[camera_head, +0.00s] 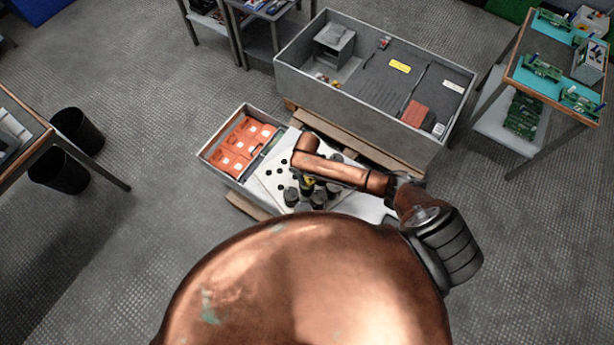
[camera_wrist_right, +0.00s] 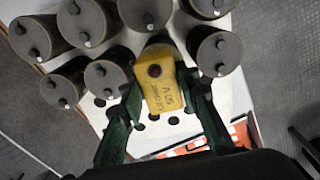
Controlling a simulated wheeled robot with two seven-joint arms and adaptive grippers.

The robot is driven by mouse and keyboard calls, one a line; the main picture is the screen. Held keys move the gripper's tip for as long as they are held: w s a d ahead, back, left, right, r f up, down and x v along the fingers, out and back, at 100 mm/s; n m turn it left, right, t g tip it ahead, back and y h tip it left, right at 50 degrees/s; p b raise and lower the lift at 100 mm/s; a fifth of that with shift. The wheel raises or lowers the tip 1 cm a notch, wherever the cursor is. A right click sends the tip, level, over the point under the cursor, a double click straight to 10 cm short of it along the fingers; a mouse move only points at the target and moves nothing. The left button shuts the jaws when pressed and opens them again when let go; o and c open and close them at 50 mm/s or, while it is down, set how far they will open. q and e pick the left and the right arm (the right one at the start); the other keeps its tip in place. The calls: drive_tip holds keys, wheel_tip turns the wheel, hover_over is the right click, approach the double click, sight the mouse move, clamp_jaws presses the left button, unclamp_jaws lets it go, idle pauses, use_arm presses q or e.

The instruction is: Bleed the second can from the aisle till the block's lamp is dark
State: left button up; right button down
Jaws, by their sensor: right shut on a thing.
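Several dark cans with stud terminals on their tops (camera_wrist_right: 217,52) stand on a white board with round holes (camera_wrist_right: 195,122). In the head view the cans (camera_head: 291,196) show beside my right arm. My right gripper (camera_wrist_right: 162,92) is shut on a yellow block (camera_wrist_right: 160,95), which also shows among the cans in the head view (camera_head: 309,181). The block bears handwriting and a round lamp (camera_wrist_right: 154,70) that looks dark brownish-red, with no clear glow. The block covers part of a can behind it; whether it touches the terminals is hidden. My left gripper is out of view.
The board lies across a grey crate (camera_head: 205,153) with orange packs (camera_head: 240,143) at its left end. A larger grey bin (camera_head: 290,75) on a pallet stands behind. A bench with green circuit boards (camera_head: 541,68) is at right; black bins (camera_head: 78,130) at left. Floor between is clear.

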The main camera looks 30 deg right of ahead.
drive_tip(key=shift+p, duration=0.4)
drive_tip(key=shift+f, duration=0.8)
idle(1.3)
drive_tip(key=c, duration=1.4)
unclamp_jaws()
drive_tip(key=shift+r, duration=0.25)
wheel_tip(320, 180, up, 12)
drive_tip(key=shift+f, duration=0.2)
